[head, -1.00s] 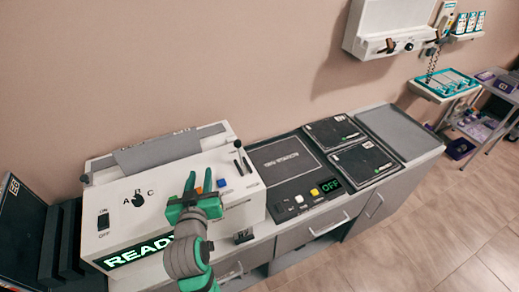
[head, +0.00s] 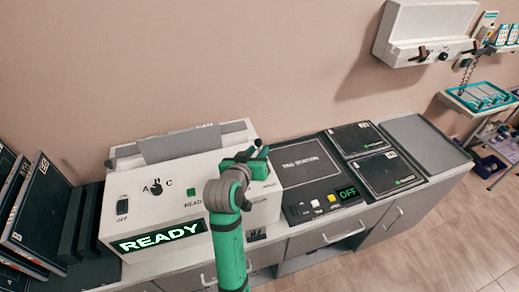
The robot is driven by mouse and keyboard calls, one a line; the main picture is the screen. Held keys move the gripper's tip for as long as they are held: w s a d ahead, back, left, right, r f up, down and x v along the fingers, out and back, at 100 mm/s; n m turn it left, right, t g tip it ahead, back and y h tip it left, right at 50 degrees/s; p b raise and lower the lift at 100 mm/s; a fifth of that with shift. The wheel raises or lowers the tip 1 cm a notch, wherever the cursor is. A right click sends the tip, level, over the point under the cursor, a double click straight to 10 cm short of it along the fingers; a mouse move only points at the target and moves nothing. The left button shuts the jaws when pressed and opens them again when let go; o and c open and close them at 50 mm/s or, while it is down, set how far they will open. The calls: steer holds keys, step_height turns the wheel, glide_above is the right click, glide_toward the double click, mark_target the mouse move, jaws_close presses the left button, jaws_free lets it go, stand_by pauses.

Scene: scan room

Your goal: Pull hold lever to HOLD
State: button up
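The white machine (head: 135,196) stands on the counter, its green-lit display (head: 157,237) reading READY. The hold lever (head: 257,143) is at the right end of its top panel. Only its dark knob shows clearly; the shaft and most of its label are hidden behind my gripper. My green gripper (head: 246,157) is over the right of the panel, right at the lever. I cannot tell whether the fingers touch or surround it, or how far apart they are.
A black tag station (head: 300,163) with an OFF display (head: 348,194) is right of the machine, beside two dark panels (head: 388,173). Dark upright cassettes (head: 38,212) stand at the left. A white wall unit (head: 425,30) hangs at the upper right. Floor is clear at lower right.

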steer(key=shift+x, duration=0.9)
steer(key=shift+d, duration=0.1)
jaws_close()
steer(key=shift+r, duration=0.1)
